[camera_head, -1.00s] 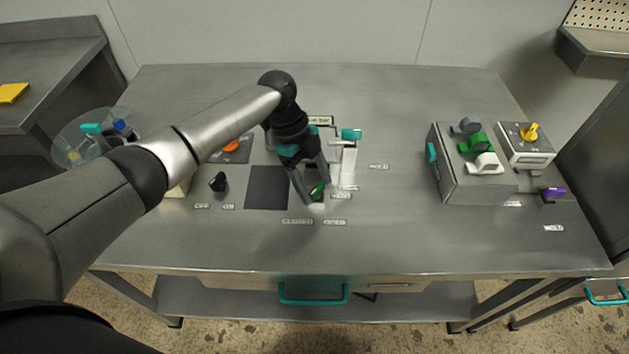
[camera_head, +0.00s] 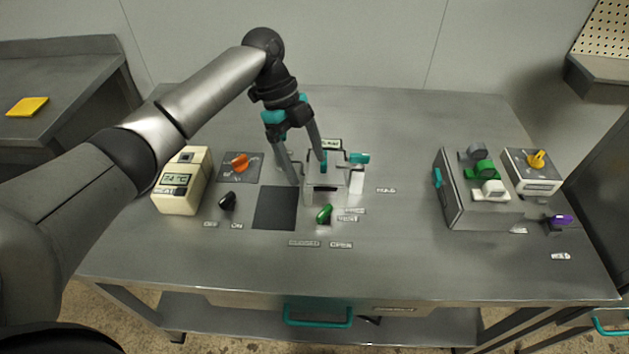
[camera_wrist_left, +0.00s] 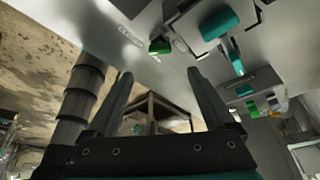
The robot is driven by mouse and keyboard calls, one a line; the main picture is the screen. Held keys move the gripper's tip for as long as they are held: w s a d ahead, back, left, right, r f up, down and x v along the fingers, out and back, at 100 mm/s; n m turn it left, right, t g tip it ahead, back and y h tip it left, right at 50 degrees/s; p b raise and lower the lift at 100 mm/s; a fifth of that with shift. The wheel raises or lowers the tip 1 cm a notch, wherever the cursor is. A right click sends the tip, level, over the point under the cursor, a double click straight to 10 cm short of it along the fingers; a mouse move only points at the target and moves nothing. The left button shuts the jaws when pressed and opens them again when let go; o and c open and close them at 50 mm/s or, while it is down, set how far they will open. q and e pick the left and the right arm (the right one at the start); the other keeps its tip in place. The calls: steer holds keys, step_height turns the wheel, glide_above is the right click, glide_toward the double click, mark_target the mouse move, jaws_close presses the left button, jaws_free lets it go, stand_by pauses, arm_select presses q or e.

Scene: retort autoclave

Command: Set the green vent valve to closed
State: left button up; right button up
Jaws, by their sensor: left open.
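The green vent valve (camera_head: 324,213) is a small green handle on the table, just right of a dark square plate. It stands slightly tilted in the picture, its top leaning right. Below it are two small labels; the right one (camera_head: 341,245) reads OPEN, and the left one (camera_head: 304,243) is too small to read surely. My left gripper (camera_head: 309,178) is open and empty, above and behind the valve, apart from it. In the left wrist view a green handle, seemingly the valve (camera_wrist_left: 160,45), lies beyond the spread fingers (camera_wrist_left: 157,82). My right gripper is not visible.
A black knob (camera_head: 228,200), an orange knob (camera_head: 239,163) and a cream meter (camera_head: 183,182) are left. A grey box (camera_head: 480,208) with coloured handles stands right. The table front is clear.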

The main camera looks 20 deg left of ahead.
arm_select(q)
steer(key=shift+v, duration=1.7)
steer(key=shift+s, duration=0.1)
